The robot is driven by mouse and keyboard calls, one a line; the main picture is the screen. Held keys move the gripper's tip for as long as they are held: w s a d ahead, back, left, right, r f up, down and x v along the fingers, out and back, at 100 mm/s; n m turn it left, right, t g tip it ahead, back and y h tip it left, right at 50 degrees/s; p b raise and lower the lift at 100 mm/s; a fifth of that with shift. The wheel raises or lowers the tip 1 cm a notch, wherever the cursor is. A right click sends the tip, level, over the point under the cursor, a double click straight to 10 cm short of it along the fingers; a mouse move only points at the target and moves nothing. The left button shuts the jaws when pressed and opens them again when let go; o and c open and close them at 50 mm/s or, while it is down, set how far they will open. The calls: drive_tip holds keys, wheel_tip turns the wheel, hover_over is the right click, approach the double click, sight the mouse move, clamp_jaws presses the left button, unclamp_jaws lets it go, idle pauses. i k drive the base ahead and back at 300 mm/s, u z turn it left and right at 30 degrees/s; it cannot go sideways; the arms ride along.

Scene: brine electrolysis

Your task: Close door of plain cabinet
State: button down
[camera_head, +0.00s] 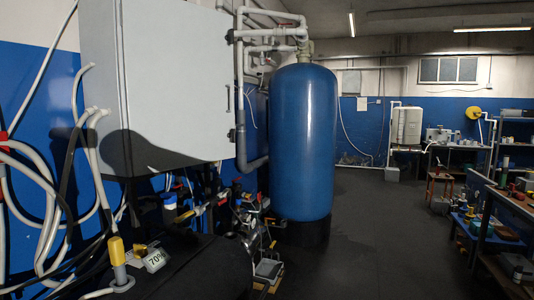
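A plain light-grey cabinet (172,65) hangs on the left wall, close to me, its top cut off by the picture edge. Its broad flat door face is toward me, with small dark fittings along the right edge. A thin line runs down the left edge of this face, beside the narrow side wall (98,60). I see no opening into the cabinet, but cannot tell if the door is fully shut or slightly ajar. A dark shadow lies across its lower part. My gripper is not in view.
Hoses (50,205) hang at the left, beside and below the cabinet. A dark surface below holds a yellow-capped bottle (117,262) and a "70%" container (155,259). A tall blue tank (303,140) stands right of the cabinet. The floor (375,245) in the middle is clear.

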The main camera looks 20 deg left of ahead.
sight(175, 58)
drive_tip(key=z, duration=0.6)
drive_tip(key=i, duration=1.05)
drive_tip(key=u, duration=0.7)
drive_tip(key=i, duration=1)
drive_tip(key=u, duration=1.15)
drive_tip(key=i, duration=0.6)
drive_tip(key=u, duration=0.35)
